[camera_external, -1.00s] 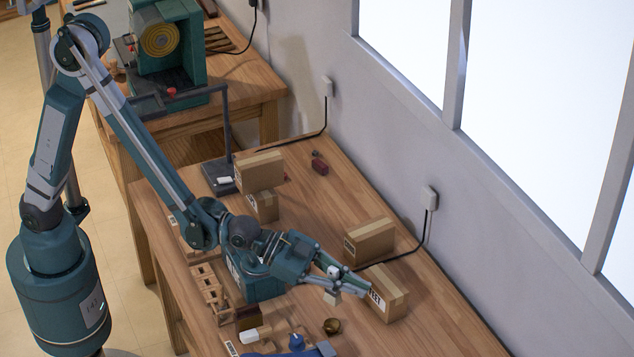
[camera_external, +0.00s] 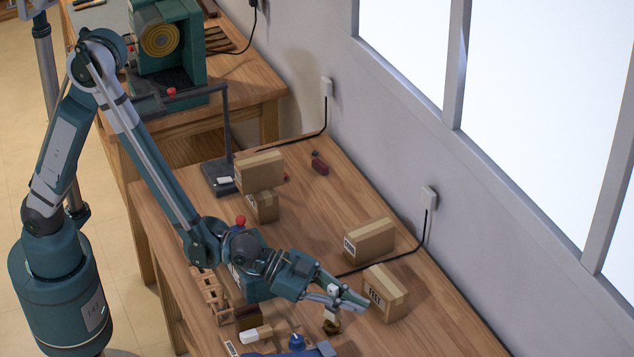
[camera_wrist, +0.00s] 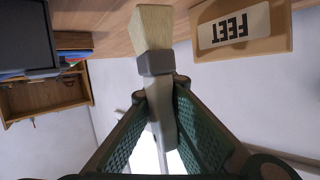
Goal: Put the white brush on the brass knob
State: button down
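The white brush (camera_wrist: 159,100) is between my gripper's fingers (camera_wrist: 163,88) in the wrist view, with a pale handle, a grey ferrule and cream bristles pointing away from the gripper. In the external view my gripper (camera_external: 345,298) is low over the front part of the bench, and the brush's light end (camera_external: 331,314) hangs below it. The brass knob (camera_external: 331,327) is right under this end, partly covered by it. I cannot tell whether the two touch. The knob cannot be made out in the wrist view.
A carton marked FEET (camera_external: 386,292) stands close right of my gripper, with another carton (camera_external: 369,240) behind it. A white block with a wooden part (camera_external: 255,334) and a blue object (camera_external: 297,343) lie at front left. The right front bench is clear.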

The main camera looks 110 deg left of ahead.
jog(key=shift+f, duration=0.95)
jog(key=shift+f+b, duration=0.15)
jog(key=shift+b, duration=0.2)
jog(key=c, duration=2.7)
grip_release()
jog(key=shift+r, duration=0.2)
jog(key=p+v, duration=0.2)
jog(key=v, duration=1)
jog(key=shift+p, duration=0.3)
jog(key=shift+s+r, duration=0.1)
